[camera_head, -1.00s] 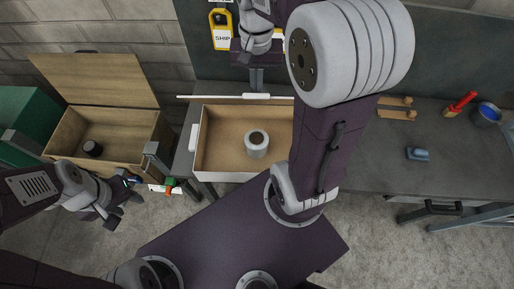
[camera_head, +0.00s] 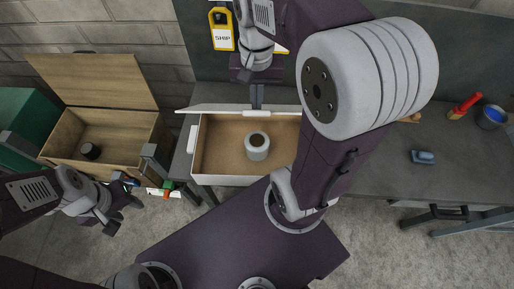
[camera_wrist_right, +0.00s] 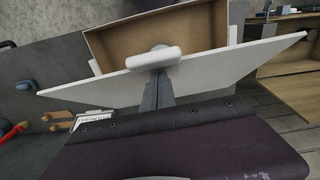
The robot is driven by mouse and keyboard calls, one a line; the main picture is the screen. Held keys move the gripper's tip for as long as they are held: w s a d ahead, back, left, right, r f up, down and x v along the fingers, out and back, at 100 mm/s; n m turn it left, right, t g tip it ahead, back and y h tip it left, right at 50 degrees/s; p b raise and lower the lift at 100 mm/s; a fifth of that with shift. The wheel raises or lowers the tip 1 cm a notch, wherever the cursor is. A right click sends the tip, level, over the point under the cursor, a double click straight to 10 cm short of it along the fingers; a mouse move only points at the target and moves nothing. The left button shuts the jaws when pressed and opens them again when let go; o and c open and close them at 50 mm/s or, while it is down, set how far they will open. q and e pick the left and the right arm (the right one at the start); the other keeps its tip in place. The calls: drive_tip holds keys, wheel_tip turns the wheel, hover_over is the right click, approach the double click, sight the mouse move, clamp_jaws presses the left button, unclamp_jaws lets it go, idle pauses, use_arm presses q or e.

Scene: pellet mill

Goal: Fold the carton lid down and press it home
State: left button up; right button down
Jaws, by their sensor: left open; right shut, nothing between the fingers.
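The open carton (camera_head: 198,160) stands on the bench in the head view, white outside and brown inside. A pale cylinder with a dark centre (camera_head: 257,152) stands in it. The white lid (camera_head: 215,108) is hinged at the far side and stands raised, leaning a little toward the carton. The right wrist view shows the lid (camera_wrist_right: 215,70) as a wide white panel with a rounded white piece (camera_wrist_right: 153,58) at its edge. My right gripper (camera_head: 257,100) is shut and empty behind the lid, its fingertips (camera_wrist_right: 155,88) close to it; contact is unclear. My left gripper (camera_head: 122,213) is open and empty, left of the carton.
A wooden box (camera_head: 55,152) with its lid up stands to the left, holding a dark round object (camera_head: 90,151). My right arm hides the carton's right end.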

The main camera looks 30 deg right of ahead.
drive_tip(key=s+a+f+b, duration=0.3)
drive_tip(key=s+f+b, duration=0.1)
drive_tip(key=s+f, duration=0.1)
drive_tip(key=shift+a, duration=0.25)
idle(0.8)
drive_tip(key=shift+f, duration=0.1)
